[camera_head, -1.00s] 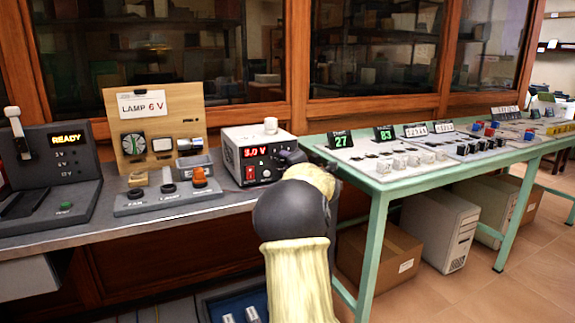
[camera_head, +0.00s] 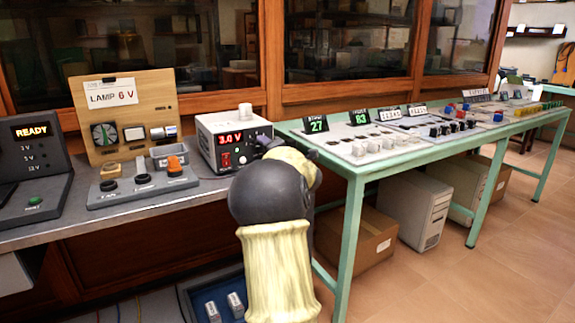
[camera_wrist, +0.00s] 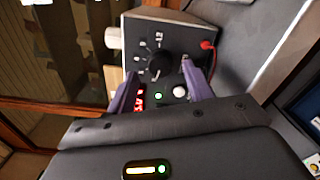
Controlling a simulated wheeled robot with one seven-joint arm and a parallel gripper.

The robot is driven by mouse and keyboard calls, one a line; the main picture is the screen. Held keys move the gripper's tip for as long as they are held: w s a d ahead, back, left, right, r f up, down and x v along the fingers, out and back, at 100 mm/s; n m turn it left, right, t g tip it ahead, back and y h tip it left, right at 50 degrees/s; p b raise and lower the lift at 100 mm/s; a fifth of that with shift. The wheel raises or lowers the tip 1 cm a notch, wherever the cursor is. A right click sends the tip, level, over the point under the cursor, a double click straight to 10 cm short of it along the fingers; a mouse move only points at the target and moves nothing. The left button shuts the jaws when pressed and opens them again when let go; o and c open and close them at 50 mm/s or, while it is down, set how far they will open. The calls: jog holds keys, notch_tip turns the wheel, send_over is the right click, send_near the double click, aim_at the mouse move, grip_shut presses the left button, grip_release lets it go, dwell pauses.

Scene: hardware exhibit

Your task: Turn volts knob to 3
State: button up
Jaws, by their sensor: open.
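I cannot tell the knob's pointer mark clearly. My gripper (camera_wrist: 160,70) is open, its two purple fingers reaching to either side of the knob. I cannot tell whether they touch it.
A red plug (camera_wrist: 207,45) sits beside the knob. A white cylinder (camera_head: 245,109) stands on the supply. The lamp board (camera_head: 125,115), marked LAMP 6 V, and a grey switch box (camera_head: 143,186) stand left. A green-framed table (camera_head: 352,200) with switch panels is close on the right.

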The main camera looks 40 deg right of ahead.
jog(key=p+v, duration=0.2)
jog(key=v, duration=1.2)
jog(key=shift+s+a, duration=0.2)
jog(key=shift+s, duration=0.1)
jog(key=shift+w, duration=0.1)
